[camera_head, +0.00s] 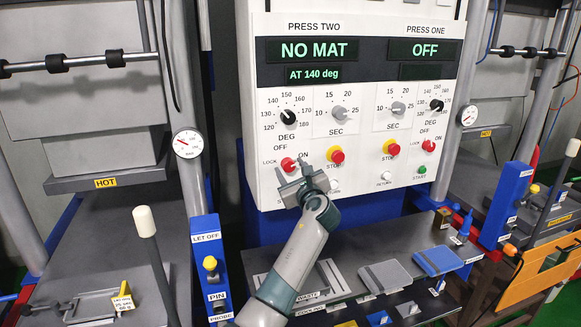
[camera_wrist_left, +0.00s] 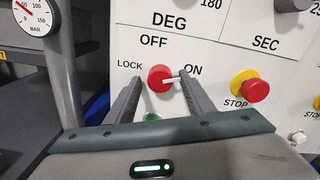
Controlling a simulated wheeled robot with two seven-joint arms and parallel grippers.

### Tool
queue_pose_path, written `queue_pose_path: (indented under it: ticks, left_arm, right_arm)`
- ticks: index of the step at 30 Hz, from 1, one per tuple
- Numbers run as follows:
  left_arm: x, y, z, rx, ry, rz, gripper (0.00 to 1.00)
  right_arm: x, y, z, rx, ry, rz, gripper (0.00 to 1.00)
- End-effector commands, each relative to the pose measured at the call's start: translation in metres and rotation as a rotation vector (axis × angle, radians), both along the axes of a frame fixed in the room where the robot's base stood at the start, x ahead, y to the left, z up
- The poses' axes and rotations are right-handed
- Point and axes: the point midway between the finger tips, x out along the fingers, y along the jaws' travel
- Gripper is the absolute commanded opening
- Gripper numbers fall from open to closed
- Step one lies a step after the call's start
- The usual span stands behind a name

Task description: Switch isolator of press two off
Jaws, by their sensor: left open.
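The isolator of press two is a red rotary knob (camera_head: 288,164) on the white control panel (camera_head: 350,160), below the DEG dial, with OFF, LOCK and ON labels. In the left wrist view the red knob (camera_wrist_left: 158,77) has its white pointer towards ON. The press two display (camera_head: 313,50) reads NO MAT, AT 140 deg. My left gripper (camera_head: 292,180) is open in front of the knob; in the left wrist view its two fingers (camera_wrist_left: 160,88) appear on either side of it. I cannot tell whether they touch it. My right gripper is not in view.
A red-and-yellow STOP button (camera_head: 336,156) lies just right of my left gripper. The press one isolator (camera_head: 429,146) and another STOP button (camera_head: 391,148) are farther right. Below is a grey bench with pads (camera_head: 385,276). The hot press (camera_head: 105,183) stands left.

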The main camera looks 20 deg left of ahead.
Motion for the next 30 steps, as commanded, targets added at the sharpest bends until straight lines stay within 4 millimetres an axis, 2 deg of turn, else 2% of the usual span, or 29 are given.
queue_pose_path:
  ticks: [12, 13, 15, 18, 30]
  left_arm:
    - [0.0051, 0.0032, 0.0002, -0.001, -0.001, -0.001, 0.48]
    - [0.0051, 0.0032, 0.0002, -0.001, -0.001, -0.001, 0.44]
    - [0.005, 0.0032, 0.0002, -0.001, -0.001, -0.001, 0.27]
    - [0.0049, 0.0031, 0.0002, -0.001, -0.001, -0.001, 0.07]
    - [0.0049, 0.0029, -0.0007, -0.035, -0.024, -0.001, 0.07]
  right_arm:
    - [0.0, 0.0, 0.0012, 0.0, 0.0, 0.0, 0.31]
    - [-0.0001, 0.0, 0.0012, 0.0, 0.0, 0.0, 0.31]
    - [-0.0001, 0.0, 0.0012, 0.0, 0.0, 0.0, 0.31]
    - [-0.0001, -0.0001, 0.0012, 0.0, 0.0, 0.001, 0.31]
    - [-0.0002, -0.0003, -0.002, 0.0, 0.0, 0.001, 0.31]
